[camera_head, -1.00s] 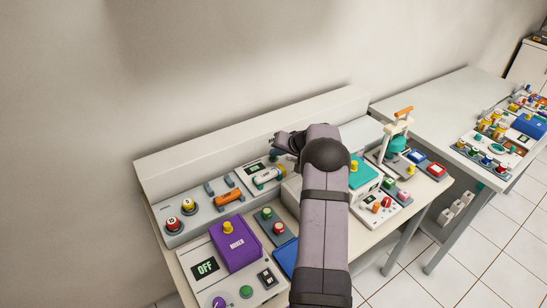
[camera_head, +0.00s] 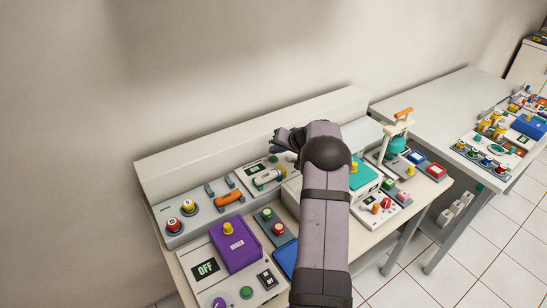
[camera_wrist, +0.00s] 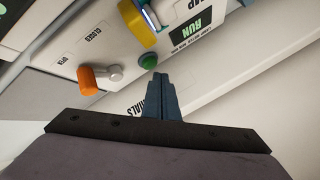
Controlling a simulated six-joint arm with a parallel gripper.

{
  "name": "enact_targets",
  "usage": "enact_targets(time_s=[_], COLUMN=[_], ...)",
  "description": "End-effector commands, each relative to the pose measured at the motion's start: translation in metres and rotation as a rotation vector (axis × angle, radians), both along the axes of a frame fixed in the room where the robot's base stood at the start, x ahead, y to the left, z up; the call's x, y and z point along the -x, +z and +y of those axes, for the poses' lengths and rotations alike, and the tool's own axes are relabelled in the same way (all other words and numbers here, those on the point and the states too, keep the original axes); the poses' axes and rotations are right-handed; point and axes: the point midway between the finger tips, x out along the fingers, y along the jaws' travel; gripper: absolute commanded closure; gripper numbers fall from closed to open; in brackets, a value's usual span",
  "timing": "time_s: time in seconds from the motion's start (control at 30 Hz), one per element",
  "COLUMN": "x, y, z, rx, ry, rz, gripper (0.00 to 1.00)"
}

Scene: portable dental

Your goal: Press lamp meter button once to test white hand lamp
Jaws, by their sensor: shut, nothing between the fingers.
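A display reading RUN (camera_wrist: 197,29) and a yellow-and-white piece with a bluish light (camera_wrist: 138,20) are beside the button. My gripper (camera_head: 284,148) is shut and empty above the panel's right end in the head view, partly hidden by my wrist.
An orange lever (camera_wrist: 92,78) marked OPEN and CLOSED is left of the button in the wrist view. A purple mixer (camera_head: 236,244) with an OFF display stands in front. A teal-topped unit (camera_head: 363,174) stands right of my arm. The wall is close behind.

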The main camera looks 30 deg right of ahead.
Motion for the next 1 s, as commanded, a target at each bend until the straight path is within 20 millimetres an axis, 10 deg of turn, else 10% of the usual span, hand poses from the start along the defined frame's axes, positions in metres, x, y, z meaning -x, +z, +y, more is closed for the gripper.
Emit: enact_targets(time_s=[1.0], x=[0.0], y=[0.051], z=[0.0], rx=[0.0], ry=[-0.001], rz=[-0.001], gripper=[1.0])
